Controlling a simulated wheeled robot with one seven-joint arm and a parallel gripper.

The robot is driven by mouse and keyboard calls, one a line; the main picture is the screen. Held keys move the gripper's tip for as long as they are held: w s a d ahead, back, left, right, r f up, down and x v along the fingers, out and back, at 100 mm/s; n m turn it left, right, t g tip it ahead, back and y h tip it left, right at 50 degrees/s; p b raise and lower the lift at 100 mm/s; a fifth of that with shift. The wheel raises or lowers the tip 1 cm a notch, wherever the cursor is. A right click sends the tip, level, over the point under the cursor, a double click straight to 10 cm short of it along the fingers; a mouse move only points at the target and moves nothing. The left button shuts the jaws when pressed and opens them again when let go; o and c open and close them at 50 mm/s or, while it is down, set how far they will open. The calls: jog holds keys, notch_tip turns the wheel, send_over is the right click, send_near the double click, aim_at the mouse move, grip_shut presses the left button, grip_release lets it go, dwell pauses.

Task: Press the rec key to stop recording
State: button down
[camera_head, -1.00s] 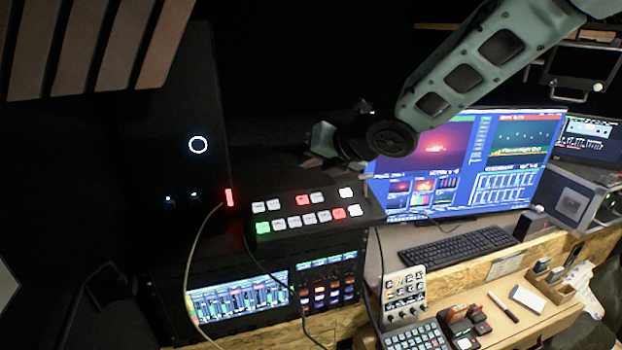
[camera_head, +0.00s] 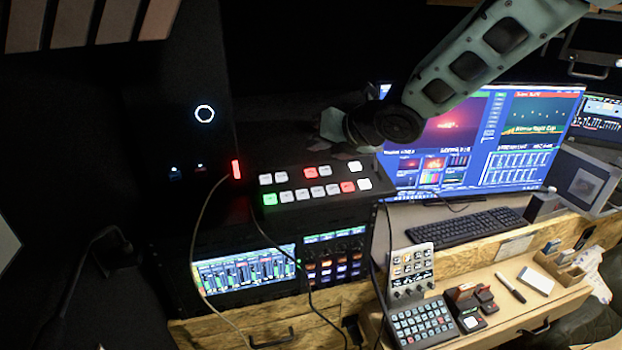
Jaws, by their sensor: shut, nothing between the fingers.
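A black switcher panel (camera_head: 285,211) stands on the desk with two rows of keys. Most keys are lit white, one green key (camera_head: 270,199) is at its front left, and two are red: an upper red key (camera_head: 310,172) and a lower red key (camera_head: 348,187). I cannot read which one is the rec key. My gripper (camera_head: 340,150) is dark and hard to make out against the black background. It is shut and empty, behind and above the panel's back right part, apart from the keys as far as I can see.
A lit monitor (camera_head: 470,140) stands right of the panel, close to my arm, with a keyboard (camera_head: 465,226) before it. A cable (camera_head: 195,230) hangs at the left. A small control box (camera_head: 411,270), a keypad (camera_head: 421,321) and a marker (camera_head: 510,287) occupy the front desk.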

jog(key=shift+w+a+f+b, duration=0.1)
jog(key=shift+w+f+b, duration=0.1)
jog(key=shift+f+b, duration=0.45)
jog(key=shift+w+d+f+b, duration=0.15)
jog(key=shift+f+b, duration=0.25)
jog(key=shift+f, duration=0.45)
jog(key=shift+w+a+f+b, duration=0.2)
jog(key=shift+f+b, duration=0.35)
jog(key=shift+f, duration=0.2)
jog(key=shift+w+f+b, duration=0.1)
jog(key=shift+f+b, duration=0.35)
jog(key=shift+b, duration=0.1)
jog(key=shift+w+f+b, duration=0.1)
jog(key=shift+f+b, duration=0.25)
jog(key=shift+b, duration=0.1)
dwell(0.7)
jog(key=shift+r, duration=0.1)
jog(key=shift+s+r+p, duration=0.25)
jog(key=shift+r+p, duration=0.2)
jog(key=shift+r, duration=0.25)
jog(key=r+p, duration=0.1)
jog(key=r, duration=0.1)
jog(key=s+r+p, duration=0.1)
jog(key=r+p, duration=0.1)
jog(key=r, duration=0.1)
jog(key=shift+s, duration=0.1)
dwell(0.4)
